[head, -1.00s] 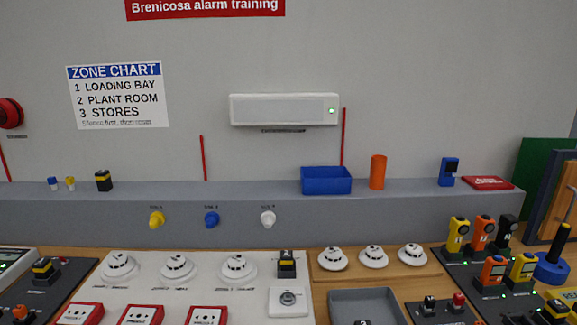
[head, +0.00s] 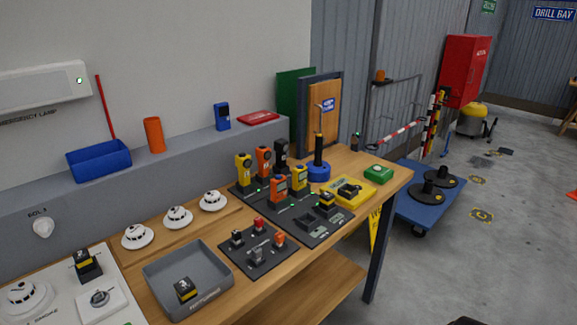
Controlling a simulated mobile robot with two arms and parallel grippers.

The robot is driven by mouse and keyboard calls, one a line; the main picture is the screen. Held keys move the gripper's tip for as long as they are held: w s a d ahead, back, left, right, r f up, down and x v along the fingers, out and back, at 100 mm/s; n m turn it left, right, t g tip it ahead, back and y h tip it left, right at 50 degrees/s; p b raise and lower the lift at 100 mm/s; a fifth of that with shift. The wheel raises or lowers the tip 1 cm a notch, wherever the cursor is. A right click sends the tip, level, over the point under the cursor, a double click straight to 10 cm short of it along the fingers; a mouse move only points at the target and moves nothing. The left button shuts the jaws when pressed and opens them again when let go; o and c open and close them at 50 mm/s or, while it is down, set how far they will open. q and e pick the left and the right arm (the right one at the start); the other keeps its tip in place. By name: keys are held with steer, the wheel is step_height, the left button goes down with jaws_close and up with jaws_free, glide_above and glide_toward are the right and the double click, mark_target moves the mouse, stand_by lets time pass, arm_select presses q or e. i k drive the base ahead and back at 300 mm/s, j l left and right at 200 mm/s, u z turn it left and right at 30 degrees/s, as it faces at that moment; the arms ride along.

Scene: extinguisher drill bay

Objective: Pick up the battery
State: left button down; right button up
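Several black blocks with a yellow band look like batteries; I cannot tell which one the task means. One block (head: 185,290) lies in the grey tray (head: 222,262) at the front of the bench. Another block (head: 86,266) stands on the white detector panel (head: 62,262) at the left. A third block (head: 327,203) sits on the black charger board (head: 300,222), which also has empty-looking slots. A black item (head: 348,189) rests on a yellow tray (head: 362,198), its kind unclear.
Handheld units (head: 278,187) stand upright on black docks. A switch board (head: 258,252) lies right of the grey tray. A green box (head: 379,174) is near the bench's right end. Beyond it are a blue trolley (head: 405,207) and open floor (head: 525,235).

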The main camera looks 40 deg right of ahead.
mark_target(326, 198)
steer(key=z, duration=1.85)
steer(key=i+j, duration=0.05)
